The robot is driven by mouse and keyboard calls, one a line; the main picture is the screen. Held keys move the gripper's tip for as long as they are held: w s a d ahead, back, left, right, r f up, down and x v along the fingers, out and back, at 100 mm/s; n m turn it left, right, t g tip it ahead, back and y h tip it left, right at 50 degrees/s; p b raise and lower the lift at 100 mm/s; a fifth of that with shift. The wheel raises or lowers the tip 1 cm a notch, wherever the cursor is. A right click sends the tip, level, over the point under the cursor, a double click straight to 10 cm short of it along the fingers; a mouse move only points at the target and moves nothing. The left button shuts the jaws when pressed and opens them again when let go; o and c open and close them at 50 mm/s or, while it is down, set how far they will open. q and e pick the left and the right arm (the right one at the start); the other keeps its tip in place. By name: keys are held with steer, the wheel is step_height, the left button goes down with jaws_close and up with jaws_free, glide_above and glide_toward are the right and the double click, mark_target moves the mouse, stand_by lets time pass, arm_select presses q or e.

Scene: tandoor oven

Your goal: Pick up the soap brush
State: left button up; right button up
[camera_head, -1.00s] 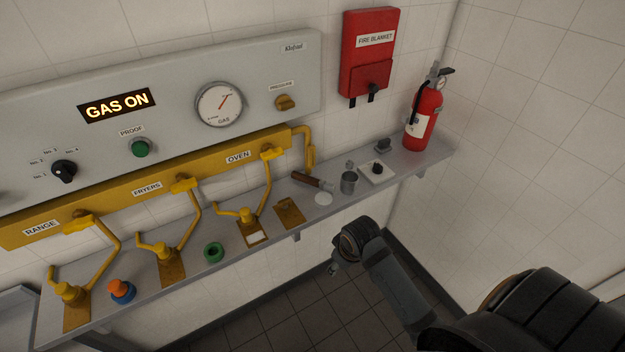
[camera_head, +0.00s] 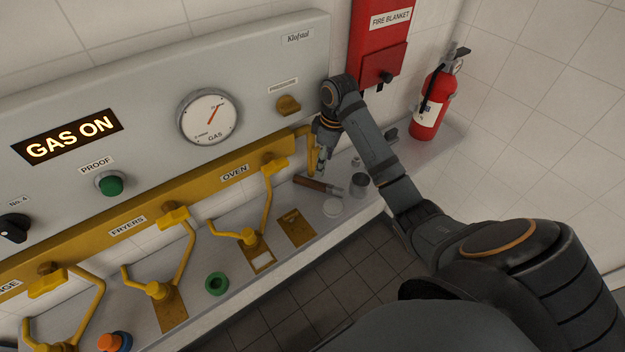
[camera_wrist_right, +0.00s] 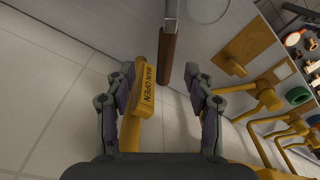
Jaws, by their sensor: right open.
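The soap brush (camera_head: 312,184) lies on the grey shelf, with a brown handle and a pale metallic end pointing right. In the right wrist view its brown handle (camera_wrist_right: 166,62) lies ahead, at the top between my fingers. My right gripper (camera_head: 321,165) is open and empty above and just behind the handle, close to the wall panel. In the right wrist view its two fingers (camera_wrist_right: 160,88) are spread apart. Whether they touch the handle cannot be told. My left gripper is not in view.
A yellow lever marked MAIN OPEN (camera_wrist_right: 149,85) shows beside the handle, between my fingers. A white disc (camera_head: 332,207) and a metal cup (camera_head: 358,184) stand close to the brush. Yellow valves line the shelf (camera_head: 195,305) leftward. A fire extinguisher (camera_head: 433,103) stands at right.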

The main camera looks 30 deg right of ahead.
mark_target(319, 183)
steer(key=shift+s+a+f+b, duration=0.1)
steer(key=shift+s+f+b, duration=0.15)
steer(key=shift+f+b, duration=0.85)
steer(key=f+p, duration=0.1)
steer(key=f, duration=0.1)
steer(key=a+f+p, duration=0.1)
steer(key=f, duration=0.1)
steer(key=shift+w, duration=0.2)
steer(key=shift+a+f+p, duration=0.25)
steer(key=shift+f+p, duration=0.25)
steer(key=shift+f, duration=0.95)
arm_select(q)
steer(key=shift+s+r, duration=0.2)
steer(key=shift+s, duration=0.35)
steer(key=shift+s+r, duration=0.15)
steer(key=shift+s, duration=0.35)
arm_select(e)
jaws_close()
